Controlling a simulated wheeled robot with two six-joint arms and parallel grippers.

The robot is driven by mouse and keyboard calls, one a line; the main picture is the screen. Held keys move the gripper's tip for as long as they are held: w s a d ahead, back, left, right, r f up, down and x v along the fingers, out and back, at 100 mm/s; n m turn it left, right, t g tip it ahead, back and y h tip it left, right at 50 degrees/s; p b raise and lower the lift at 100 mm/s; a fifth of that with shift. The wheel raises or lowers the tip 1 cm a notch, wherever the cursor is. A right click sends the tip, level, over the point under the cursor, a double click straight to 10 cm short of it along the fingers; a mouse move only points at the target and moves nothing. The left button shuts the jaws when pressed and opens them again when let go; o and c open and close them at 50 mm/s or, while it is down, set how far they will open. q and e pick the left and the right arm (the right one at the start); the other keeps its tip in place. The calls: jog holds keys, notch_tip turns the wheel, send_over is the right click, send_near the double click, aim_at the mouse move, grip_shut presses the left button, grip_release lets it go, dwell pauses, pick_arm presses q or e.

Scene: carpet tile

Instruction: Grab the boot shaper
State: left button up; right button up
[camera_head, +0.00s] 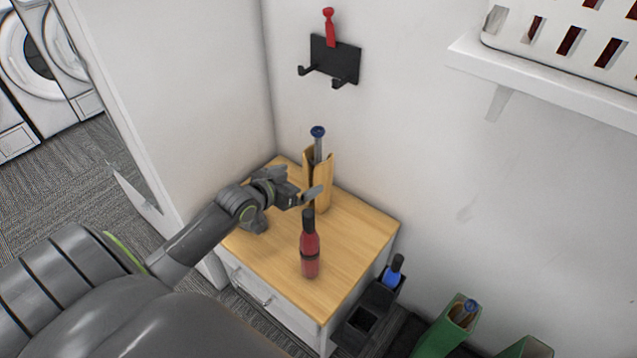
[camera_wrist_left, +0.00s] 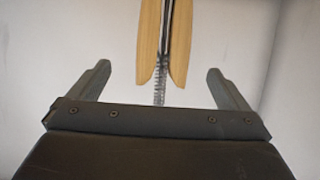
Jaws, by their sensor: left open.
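The boot shaper (camera_head: 325,188) is a pale wooden split form with a metal rod and a blue knob on top. It stands upright at the back of the wooden cabinet top (camera_head: 264,252). My left gripper (camera_head: 310,195) is open in front of it and partly covers its lower left side. In the left wrist view the wooden halves (camera_wrist_left: 148,45) and the threaded rod between them appear between the two open fingers (camera_wrist_left: 158,72), with space on both sides. Whether the fingers surround it or stop short is unclear. My right gripper is not in view.
A red bottle with a black cap (camera_head: 310,252) stands on the cabinet just in front of the gripper. A black wall hook rack (camera_head: 335,60) hangs above. A dark bin (camera_head: 380,297) and a green box (camera_head: 440,330) stand right of the cabinet.

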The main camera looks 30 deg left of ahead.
aim_at(312, 174)
pick_arm(q)
jog(key=b+x, duration=0.1)
jog(key=x, duration=0.3)
jog(key=shift+w+f, duration=0.2)
jog(key=shift+w, duration=0.05)
jog(key=shift+a+b+x, duration=0.1)
jog(key=shift+b+x, duration=0.35)
jog(key=shift+x, duration=0.95)
jog(key=shift+a+b+x, duration=0.15)
jog(key=shift+b+x, duration=0.25)
jog(key=shift+x, duration=0.95)
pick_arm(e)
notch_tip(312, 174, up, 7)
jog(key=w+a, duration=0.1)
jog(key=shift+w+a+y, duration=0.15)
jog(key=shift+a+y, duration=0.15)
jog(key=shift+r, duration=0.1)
pick_arm(q)
jog(key=c, duration=1.1)
jog(key=shift+r, duration=0.1)
jog(key=shift+c, duration=0.9)
